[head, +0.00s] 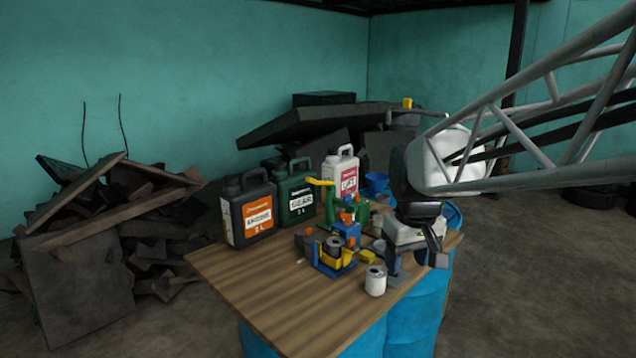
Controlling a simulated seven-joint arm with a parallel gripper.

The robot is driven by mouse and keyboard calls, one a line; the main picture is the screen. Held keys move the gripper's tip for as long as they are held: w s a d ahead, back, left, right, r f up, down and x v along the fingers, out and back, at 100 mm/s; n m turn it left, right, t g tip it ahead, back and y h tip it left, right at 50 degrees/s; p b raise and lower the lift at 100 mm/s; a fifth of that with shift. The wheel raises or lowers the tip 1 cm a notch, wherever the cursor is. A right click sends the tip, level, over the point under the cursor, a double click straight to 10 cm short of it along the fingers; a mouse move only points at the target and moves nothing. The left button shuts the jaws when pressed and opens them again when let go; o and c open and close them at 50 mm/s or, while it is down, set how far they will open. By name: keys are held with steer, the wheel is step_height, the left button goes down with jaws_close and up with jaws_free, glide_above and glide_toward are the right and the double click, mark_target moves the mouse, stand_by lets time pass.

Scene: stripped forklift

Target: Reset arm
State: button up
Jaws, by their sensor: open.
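My gripper (418,262) hangs from the end of my arm over the right side of the wooden table (290,310). Its dark fingers are apart, with nothing seen between them. A grey-white can (375,281) stands on the table just left of the gripper. A small yellow block (367,257) lies behind the can. A blue and yellow toy-like forklift part with a dark spool (335,255) sits left of the can. Whether the gripper touches the table cannot be told.
Black ENGINE (250,212), green GEAR (297,195) and white LIFT (341,176) canisters stand along the table's back edge. A blue funnel (376,182) is near them. Blue barrels (395,325) support the table. Its front left is clear. Scrap (110,235) is piled left.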

steer(key=s+d+f+m, duration=0.1)
steer(key=s+f, duration=0.2)
steer(key=s, duration=0.7)
steer(key=s+d+f+m+t, duration=0.1)
steer(key=s+f+m, duration=0.1)
steer(key=s, duration=0.8)
steer(key=shift+s+f+m, duration=0.25)
steer(key=shift+f+m, duration=0.05)
steer(key=shift+f, duration=0.1)
